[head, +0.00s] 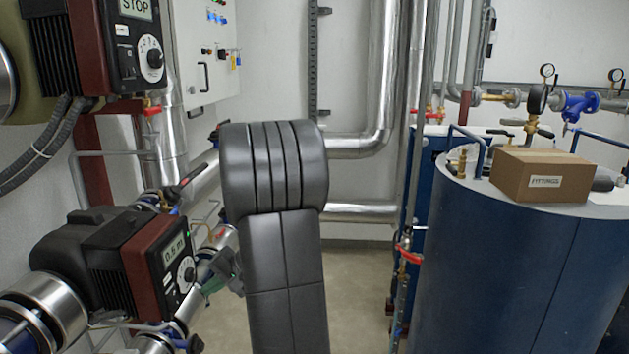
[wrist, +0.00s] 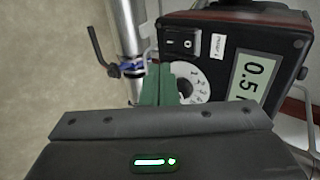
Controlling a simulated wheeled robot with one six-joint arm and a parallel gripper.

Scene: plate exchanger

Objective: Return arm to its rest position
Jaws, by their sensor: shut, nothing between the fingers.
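My arm stands raised in the middle of the head view, its dark grey links hiding part of the room behind. My gripper (head: 218,278) shows partly at the arm's left side, close to the lower pump's control box (head: 172,262). In the wrist view the green fingers of my gripper (wrist: 160,86) are together with nothing between them. They lie in front of the control box (wrist: 235,62), beside its white numbered dial (wrist: 190,84). Whether they touch the box or dial cannot be told. The box display (wrist: 258,78) begins with 0.5.
An upper pump box showing STOP (head: 136,8) is at upper left. A blue tank (head: 500,270) with a cardboard FITTINGS box (head: 541,175) on top stands at right. Pipes and a black valve lever (wrist: 100,50) are near my gripper. Some floor (head: 355,275) is clear.

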